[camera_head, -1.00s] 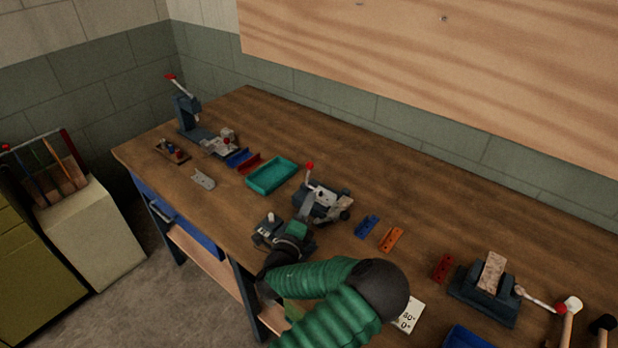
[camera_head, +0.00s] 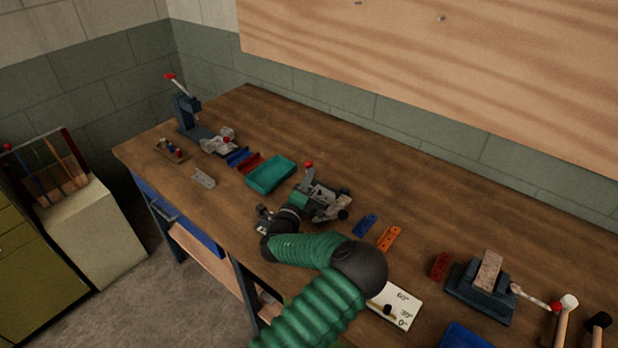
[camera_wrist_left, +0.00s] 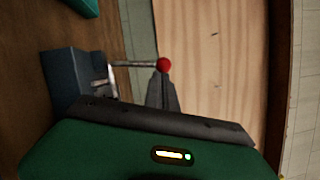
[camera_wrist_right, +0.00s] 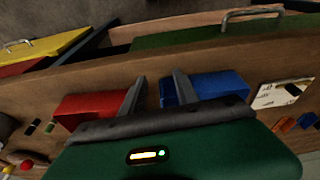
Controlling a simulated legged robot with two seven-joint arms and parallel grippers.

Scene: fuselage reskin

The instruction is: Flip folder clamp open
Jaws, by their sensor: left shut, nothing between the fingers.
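The folder (camera_head: 325,205) is a grey metal device at mid-bench with a clamp lever topped by a red knob (camera_head: 309,165). The lever stands up. My left gripper (camera_head: 305,192) is shut and empty, close against the near left side of the folder. In the left wrist view, the shut fingers (camera_wrist_left: 161,90) end just below the red knob (camera_wrist_left: 164,65), and the lever (camera_wrist_left: 133,64) runs left from it to the blue-grey body (camera_wrist_left: 68,78). I cannot tell whether fingers and lever touch. My right gripper (camera_wrist_right: 159,85) is open and empty in its wrist view.
A teal tray (camera_head: 270,174) lies left of the folder. A small device (camera_head: 264,222) is partly hidden behind my left wrist. Blue (camera_head: 365,225) and orange (camera_head: 389,238) blocks lie to the right. A vise-like device (camera_head: 484,285) stands farther right. The rear bench is clear.

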